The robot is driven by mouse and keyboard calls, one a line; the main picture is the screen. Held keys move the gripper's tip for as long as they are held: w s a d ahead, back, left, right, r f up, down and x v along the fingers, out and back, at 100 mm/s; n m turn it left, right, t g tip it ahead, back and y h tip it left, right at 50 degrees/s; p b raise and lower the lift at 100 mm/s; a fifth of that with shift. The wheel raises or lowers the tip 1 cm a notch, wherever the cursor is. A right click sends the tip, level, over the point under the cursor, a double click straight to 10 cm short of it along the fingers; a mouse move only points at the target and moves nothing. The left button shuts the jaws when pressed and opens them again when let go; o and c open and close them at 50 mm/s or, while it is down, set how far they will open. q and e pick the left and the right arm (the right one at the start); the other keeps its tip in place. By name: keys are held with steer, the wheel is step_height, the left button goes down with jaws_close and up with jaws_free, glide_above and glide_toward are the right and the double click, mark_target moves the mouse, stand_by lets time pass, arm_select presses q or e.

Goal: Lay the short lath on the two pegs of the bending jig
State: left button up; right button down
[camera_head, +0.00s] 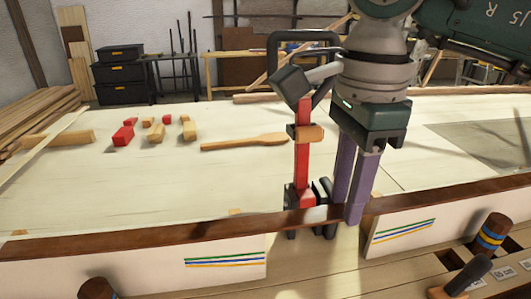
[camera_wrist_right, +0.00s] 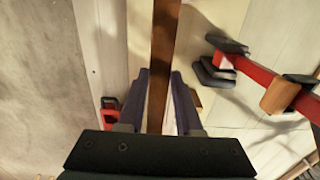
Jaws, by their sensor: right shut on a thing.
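A long dark-brown lath (camera_head: 130,239) crosses the head view from lower left to right edge. My right gripper (camera_head: 355,215), with purple fingers, is shut on it right of the middle. In the right wrist view the lath (camera_wrist_right: 164,60) runs straight up between the fingers (camera_wrist_right: 160,95). A round brown peg (camera_head: 490,236) with blue and yellow bands stands at lower right. Another peg's top (camera_head: 97,289) shows at the lower left edge. In the head view the lath appears behind both pegs, apart from them. My left gripper is out of view.
A red clamp (camera_head: 303,160) stands just left of my right gripper; it also shows in the wrist view (camera_wrist_right: 260,75). Pale striped panels (camera_head: 150,268) lie below the lath.

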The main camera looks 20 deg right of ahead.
mark_target(343, 212)
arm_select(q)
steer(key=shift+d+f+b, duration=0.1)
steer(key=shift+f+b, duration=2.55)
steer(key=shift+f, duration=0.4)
arm_select(e)
step_height(343, 212, down, 8)
steer(key=shift+r, duration=0.2)
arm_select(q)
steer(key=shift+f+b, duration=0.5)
arm_select(e)
steer(key=shift+f, duration=0.45)
steer(key=shift+c, duration=1.6)
jaws_free()
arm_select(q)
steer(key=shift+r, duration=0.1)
arm_select(e)
steer(key=shift+r, duration=0.1)
arm_select(q)
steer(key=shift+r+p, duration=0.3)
steer(key=shift+p, duration=0.1)
arm_select(e)
steer(key=shift+r+p, duration=1.65)
steer(key=shift+r, duration=1)
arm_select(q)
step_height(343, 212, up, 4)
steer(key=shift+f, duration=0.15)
arm_select(e)
steer(key=shift+r, duration=0.25)
